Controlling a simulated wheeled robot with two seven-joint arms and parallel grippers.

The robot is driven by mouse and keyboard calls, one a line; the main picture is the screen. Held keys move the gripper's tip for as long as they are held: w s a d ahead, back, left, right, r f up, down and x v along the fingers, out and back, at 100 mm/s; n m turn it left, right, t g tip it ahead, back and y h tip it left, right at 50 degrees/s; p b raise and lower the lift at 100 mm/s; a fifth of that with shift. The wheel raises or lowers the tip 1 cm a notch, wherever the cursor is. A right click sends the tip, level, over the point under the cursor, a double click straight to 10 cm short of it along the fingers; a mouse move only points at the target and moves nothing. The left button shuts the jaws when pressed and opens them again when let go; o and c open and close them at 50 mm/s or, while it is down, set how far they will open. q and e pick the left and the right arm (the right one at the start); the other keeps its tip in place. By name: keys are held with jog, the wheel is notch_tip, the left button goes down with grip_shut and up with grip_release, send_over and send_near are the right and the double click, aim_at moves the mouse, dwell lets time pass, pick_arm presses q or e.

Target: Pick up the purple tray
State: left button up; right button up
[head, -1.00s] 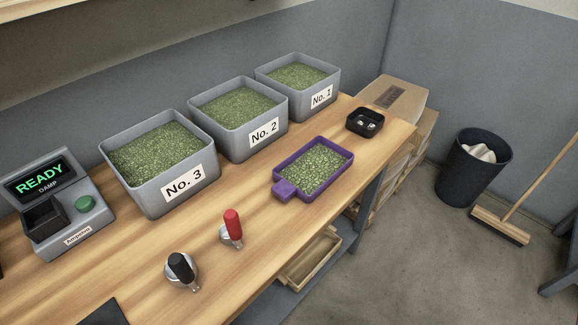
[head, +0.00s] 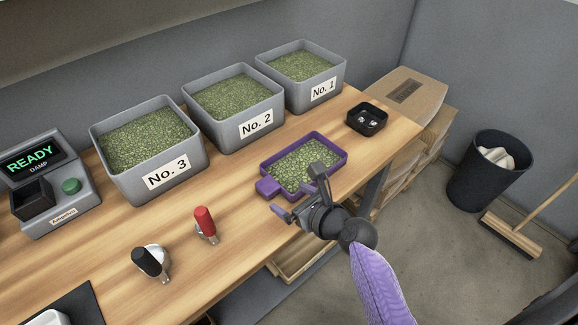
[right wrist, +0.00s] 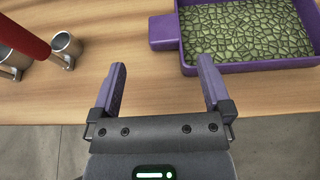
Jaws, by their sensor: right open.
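The purple tray (head: 336,160) lies on the wooden bench top, filled with green beans, with a short handle tab (head: 268,187) at its left end. It also shows at the top right of the right wrist view (right wrist: 262,67), its tab (right wrist: 164,32) pointing left. My right gripper (head: 298,192) is at the bench's front edge, in front of the tray, and hides part of its near side. In the right wrist view its two purple fingers (right wrist: 161,75) are spread apart with nothing between them; the tab lies beyond the fingertips. My left gripper is not in view.
Grey bins No. 3 (head: 167,172), No. 2 (head: 255,123) and No. 1 (head: 322,88) stand behind the tray. A small black tray (head: 368,118) is to its right. Red-handled (head: 205,222) and black-handled (head: 150,262) scoops or tools stand to the left. A display device (head: 52,183) is far left.

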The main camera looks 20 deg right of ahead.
aim_at(271, 187)
jog(key=b+x, duration=0.1)
jog(key=x, duration=0.1)
jog(key=b+x, duration=0.1)
jog(key=x, duration=0.2)
jog(key=f+b+x, duration=0.1)
jog(key=b+x, duration=0.1)
jog(key=x, duration=0.1)
jog(key=shift+s+d, duration=0.1)
jog(key=shift+d, duration=0.25)
jog(key=shift+w+a, duration=0.15)
jog(key=shift+w, duration=0.2)
jog(key=shift+r, duration=0.1)
grip_shut()
